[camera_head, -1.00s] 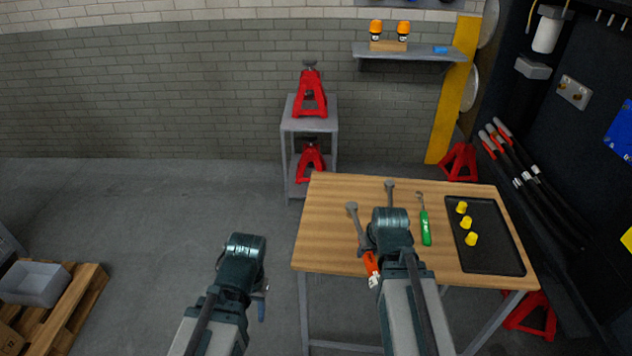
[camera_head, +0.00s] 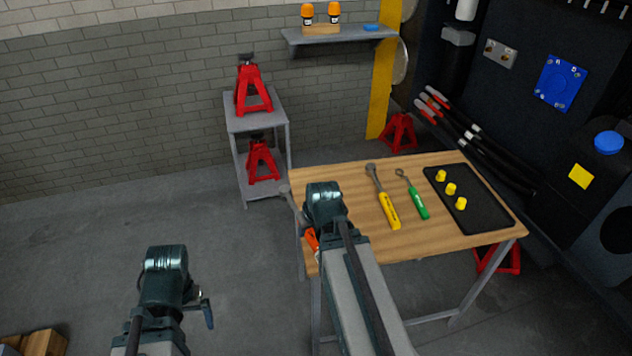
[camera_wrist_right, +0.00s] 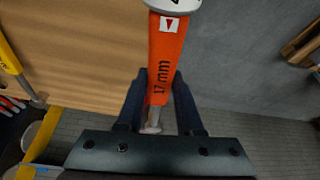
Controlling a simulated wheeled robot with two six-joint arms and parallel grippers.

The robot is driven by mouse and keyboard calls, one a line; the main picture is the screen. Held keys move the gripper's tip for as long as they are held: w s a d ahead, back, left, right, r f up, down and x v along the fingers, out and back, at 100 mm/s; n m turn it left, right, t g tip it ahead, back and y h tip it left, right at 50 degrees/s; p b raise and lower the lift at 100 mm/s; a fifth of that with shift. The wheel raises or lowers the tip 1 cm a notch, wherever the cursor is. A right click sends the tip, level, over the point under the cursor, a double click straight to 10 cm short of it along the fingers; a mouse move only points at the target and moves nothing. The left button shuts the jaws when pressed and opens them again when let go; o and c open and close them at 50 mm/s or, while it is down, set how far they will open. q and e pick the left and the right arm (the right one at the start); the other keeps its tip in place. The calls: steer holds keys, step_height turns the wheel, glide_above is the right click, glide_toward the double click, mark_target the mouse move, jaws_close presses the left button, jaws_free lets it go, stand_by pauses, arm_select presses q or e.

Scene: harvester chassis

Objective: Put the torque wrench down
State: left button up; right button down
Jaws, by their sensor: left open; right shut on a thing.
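The torque wrench (camera_head: 312,240) has an orange handle and a grey ratchet head. My right gripper (camera_wrist_right: 160,88) is shut on its handle, which reads "17 mm" in the right wrist view (camera_wrist_right: 168,55). In the head view the right gripper (camera_head: 312,222) holds the wrench at the left edge of the wooden table (camera_head: 440,225), partly past that edge. I cannot tell its height above the tabletop. My arm hides part of the handle. My left gripper (camera_head: 203,305) is open and empty, over the floor left of the table.
A yellow-handled wrench (camera_head: 392,210) and a green-handled wrench (camera_head: 418,204) lie on the table. Right of them is a black tray (camera_head: 485,208) with yellow caps (camera_head: 450,189). A grey stand (camera_head: 244,122) with red jacks (camera_head: 252,90) is behind the table's left side.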

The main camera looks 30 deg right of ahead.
steer(key=shift+m+h, duration=0.4)
steer(key=shift+m, duration=0.4)
steer(key=s+d, duration=0.2)
steer(key=d, duration=0.4)
steer(key=s+d+f+b, duration=0.1)
steer(key=s+d, duration=0.1)
steer(key=d, duration=0.4)
steer(key=s+d, duration=0.2)
steer(key=d, duration=0.3)
steer(key=shift+s+d+f, duration=0.15)
steer(key=shift+s+d, duration=0.25)
steer(key=w, duration=0.5)
steer(key=w+a+f+b, duration=0.1)
steer(key=w, duration=0.9)
steer(key=shift+w+a+f+b, duration=0.1)
steer(key=shift+a+f+b, duration=0.1)
steer(key=shift+a+b, duration=0.15)
steer(key=shift+w, duration=0.55)
step_height(320, 180, down, 4)
steer(key=b, duration=0.4)
steer(key=shift+s, duration=0.15)
steer(key=shift+r, duration=0.2)
steer(key=shift+f, duration=0.1)
steer(key=c, duration=0.5)
jaws_free()
steer(key=shift+c, duration=0.2)
